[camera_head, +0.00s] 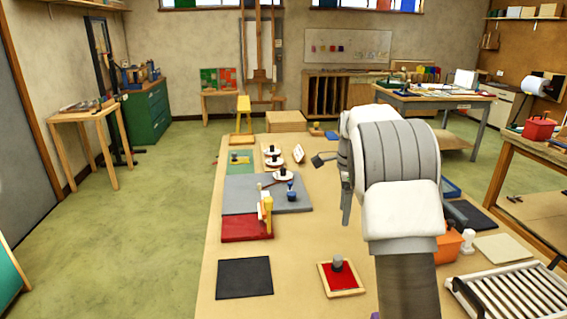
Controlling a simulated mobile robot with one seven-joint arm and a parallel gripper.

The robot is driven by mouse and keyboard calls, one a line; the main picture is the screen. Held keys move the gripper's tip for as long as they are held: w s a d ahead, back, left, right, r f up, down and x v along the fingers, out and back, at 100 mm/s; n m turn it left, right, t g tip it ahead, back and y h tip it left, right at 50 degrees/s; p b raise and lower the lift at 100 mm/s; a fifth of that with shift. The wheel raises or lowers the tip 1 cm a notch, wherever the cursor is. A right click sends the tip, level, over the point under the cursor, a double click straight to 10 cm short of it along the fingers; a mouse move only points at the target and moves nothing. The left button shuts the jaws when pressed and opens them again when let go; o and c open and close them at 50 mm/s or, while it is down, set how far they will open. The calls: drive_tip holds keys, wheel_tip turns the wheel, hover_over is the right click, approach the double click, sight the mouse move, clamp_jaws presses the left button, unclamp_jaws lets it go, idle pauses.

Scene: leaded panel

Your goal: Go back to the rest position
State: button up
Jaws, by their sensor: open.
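My arm reaches forward over the right half of the long wooden bench (228,292), its white and grey links bulky in the picture. My gripper (345,207) shows only in part at the left side of the wrist, pointing down above the bench. It is open, and I see nothing held in it. The wrist hides most of the jaws and the bench just behind them.
A grey board (240,195) with a dark blue knobbed piece (291,193) lies left of my arm. Nearby are a red block (246,228), a black mat (244,278) and a red framed tray (340,277). A slatted rack (515,295) and an orange container (447,247) stand right.

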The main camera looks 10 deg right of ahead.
drive_tip(key=s+a+r+n+t, duration=0.1)
drive_tip(key=s+a+r+n, duration=0.2)
drive_tip(key=s+r+n, duration=0.4)
drive_tip(key=s+a+r+n+t, duration=0.2)
drive_tip(key=s+a+r, duration=0.25)
drive_tip(key=s, duration=0.35)
drive_tip(key=s+a+f+n+t, duration=0.1)
drive_tip(key=s+a+n, duration=0.1)
drive_tip(key=s+n, duration=0.4)
drive_tip(key=s+a+f+n+t, duration=0.1)
drive_tip(key=s+n, duration=0.4)
drive_tip(key=s, duration=0.8)
drive_tip(key=shift+a+f+n+t, duration=0.3)
drive_tip(key=shift+a+f+n, duration=0.15)
drive_tip(key=shift+a, duration=0.15)
